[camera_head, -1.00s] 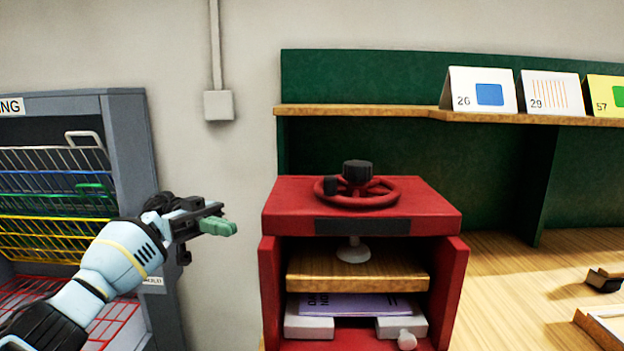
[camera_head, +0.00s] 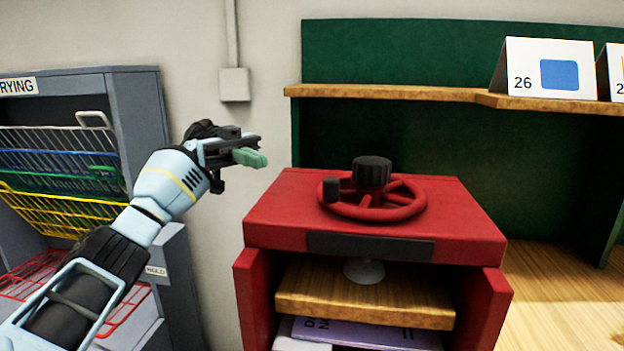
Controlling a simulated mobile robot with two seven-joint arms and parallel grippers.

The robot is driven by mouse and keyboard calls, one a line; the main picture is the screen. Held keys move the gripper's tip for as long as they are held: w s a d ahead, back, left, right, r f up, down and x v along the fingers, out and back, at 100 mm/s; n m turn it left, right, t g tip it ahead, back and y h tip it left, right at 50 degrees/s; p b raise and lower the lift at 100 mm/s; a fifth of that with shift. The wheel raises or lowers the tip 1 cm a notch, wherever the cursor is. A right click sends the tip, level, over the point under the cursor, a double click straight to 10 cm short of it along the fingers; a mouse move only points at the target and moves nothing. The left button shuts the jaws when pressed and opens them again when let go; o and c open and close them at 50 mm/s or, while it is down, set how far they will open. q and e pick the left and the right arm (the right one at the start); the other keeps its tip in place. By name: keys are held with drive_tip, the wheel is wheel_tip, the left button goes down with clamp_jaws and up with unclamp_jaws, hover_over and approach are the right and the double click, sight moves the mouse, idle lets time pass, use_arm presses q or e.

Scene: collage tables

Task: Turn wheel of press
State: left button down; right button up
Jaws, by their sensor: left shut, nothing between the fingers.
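The red press (camera_head: 375,246) stands on the table right of centre. Below, a wooden plate (camera_head: 365,296) sits in the open front under a grey round foot. My left gripper (camera_head: 258,157) is shut and empty, with green fingertips pointing right. It is in the air to the left of the wheel, apart from it. My right gripper is out of view.
A grey drying rack (camera_head: 141,130) with coloured wire shelves stands at the left, behind my left arm. A wooden shelf (camera_head: 400,92) with number cards (camera_head: 545,68) runs behind the press. The wooden tabletop (camera_head: 560,295) is clear to the right.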

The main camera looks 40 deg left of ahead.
sight(309, 203)
use_arm(q)
drive_tip(key=d, duration=0.8)
drive_tip(key=s+d, duration=0.1)
drive_tip(key=d, duration=0.3)
drive_tip(key=shift+s+d+f, duration=0.1)
drive_tip(key=shift+d, duration=0.75)
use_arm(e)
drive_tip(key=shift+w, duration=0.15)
